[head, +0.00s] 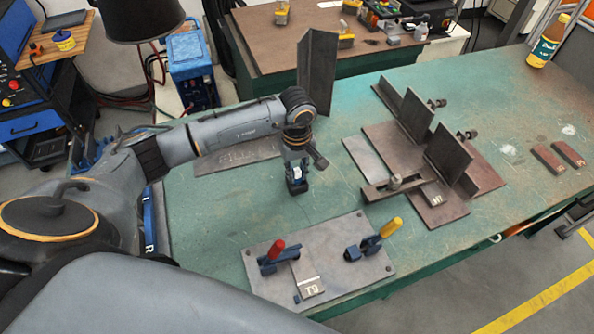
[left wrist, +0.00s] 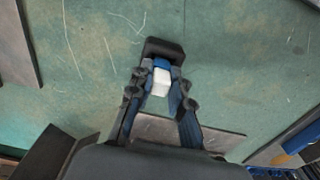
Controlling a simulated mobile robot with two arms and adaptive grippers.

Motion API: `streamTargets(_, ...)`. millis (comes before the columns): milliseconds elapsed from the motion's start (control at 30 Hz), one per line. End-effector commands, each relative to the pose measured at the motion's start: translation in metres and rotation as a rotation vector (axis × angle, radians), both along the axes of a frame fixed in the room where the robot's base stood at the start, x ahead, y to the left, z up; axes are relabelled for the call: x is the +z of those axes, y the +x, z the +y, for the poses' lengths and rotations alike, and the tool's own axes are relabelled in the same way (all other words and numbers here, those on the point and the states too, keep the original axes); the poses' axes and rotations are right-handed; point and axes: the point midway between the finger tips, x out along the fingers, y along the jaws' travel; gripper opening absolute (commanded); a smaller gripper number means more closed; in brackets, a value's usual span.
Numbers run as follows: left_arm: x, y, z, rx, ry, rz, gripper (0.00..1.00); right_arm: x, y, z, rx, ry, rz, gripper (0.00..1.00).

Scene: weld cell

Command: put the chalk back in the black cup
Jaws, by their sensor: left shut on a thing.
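My left gripper (head: 297,172) is over the green table and points down. It is shut on the chalk, a small white piece with a blue part, which shows between the fingers in the left wrist view (left wrist: 161,80). A dark, block-like thing that looks like the black cup (head: 297,187) is right below the fingertips. It also shows just past the blue part in the left wrist view (left wrist: 163,48). I cannot tell whether the chalk's lower end is inside it or above it. My right gripper is not in view.
A fixture plate (head: 340,278) with red-handled and yellow-handled clamps is in front. A steel fixture with upright plates (head: 447,150) stands to the right. A flat plate (head: 235,153) and an upright angle piece (head: 317,70) are behind. A bottle (head: 547,42) stands far right.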

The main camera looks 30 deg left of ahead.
Motion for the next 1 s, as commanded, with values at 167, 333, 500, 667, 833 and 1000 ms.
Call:
streamTargets(167,-0.0022,0.0002,0.0001,0.0,0.0,0.0,0.0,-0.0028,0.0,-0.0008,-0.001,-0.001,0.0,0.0)
streamTargets(333,-0.0038,0.0002,0.0001,0.0,-0.001,-0.001,0.0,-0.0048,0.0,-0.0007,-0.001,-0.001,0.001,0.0)
streamTargets(500,-0.0055,0.0001,0.0,0.0,0.0,0.0,0.0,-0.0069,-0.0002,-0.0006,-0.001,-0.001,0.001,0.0)
streamTargets(667,-0.005,0.0001,0.0,0.0,0.0,0.0,0.43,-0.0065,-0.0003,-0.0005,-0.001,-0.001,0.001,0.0)
streamTargets(833,-0.0051,0.0,0.0,0.0,0.0,0.0,0.45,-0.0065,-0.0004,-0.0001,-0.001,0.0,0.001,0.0)
streamTargets(1000,-0.0037,0.0001,0.0,0.0,-0.001,-0.001,0.45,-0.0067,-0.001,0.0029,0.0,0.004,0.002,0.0)
